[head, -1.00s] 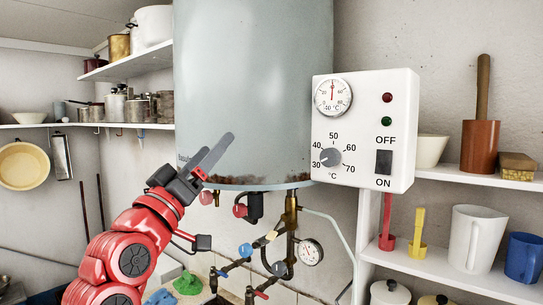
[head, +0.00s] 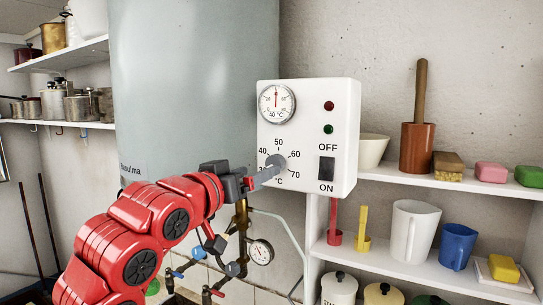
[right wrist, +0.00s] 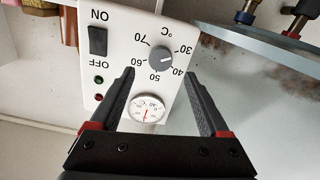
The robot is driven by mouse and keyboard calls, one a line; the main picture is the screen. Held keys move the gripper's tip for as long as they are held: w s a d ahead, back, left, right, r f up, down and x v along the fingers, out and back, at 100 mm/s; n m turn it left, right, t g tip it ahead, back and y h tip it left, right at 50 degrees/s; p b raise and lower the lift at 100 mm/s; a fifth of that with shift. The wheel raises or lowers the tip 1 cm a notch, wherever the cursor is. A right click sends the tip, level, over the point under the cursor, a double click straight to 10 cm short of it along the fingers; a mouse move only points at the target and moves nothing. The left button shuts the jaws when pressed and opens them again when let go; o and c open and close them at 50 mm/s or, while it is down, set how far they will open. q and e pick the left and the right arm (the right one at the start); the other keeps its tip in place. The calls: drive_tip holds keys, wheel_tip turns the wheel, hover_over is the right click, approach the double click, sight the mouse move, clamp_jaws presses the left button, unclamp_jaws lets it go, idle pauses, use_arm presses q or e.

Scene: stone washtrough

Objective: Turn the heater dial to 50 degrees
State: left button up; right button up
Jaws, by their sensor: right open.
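The white heater control box (head: 345,110) hangs in front of the grey tank in the head view. Its grey dial (head: 276,160) is partly covered by my right gripper's fingers. In the upside-down right wrist view the dial (right wrist: 160,58) shows whole, its white mark pointing near 30, between 30 and 40. My right gripper (head: 270,173) is open. In the wrist view its two fingertips (right wrist: 160,74) lie either side of the dial, apparently just short of it; I cannot tell if they touch. My left gripper is not in view.
The thermometer gauge (head: 277,104), two lamps and the ON/OFF switch (head: 326,169) share the box face. Pipes and valves (head: 232,268) are below the tank (head: 190,90). Shelves at right hold a white jug (head: 412,233), a blue mug (head: 457,246) and a pestle in a brown pot (head: 416,148).

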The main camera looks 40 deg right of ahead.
sight(269, 166)
drive_tip(key=p+x, duration=0.2)
drive_tip(key=x, duration=0.4)
drive_tip(key=shift+d, duration=0.1)
clamp_jaws()
drive_tip(key=m+b, duration=0.8)
drive_tip(key=m, duration=1.5)
drive_tip(key=shift+f+m, duration=0.1)
drive_tip(key=shift+m, duration=0.2)
idle(0.6)
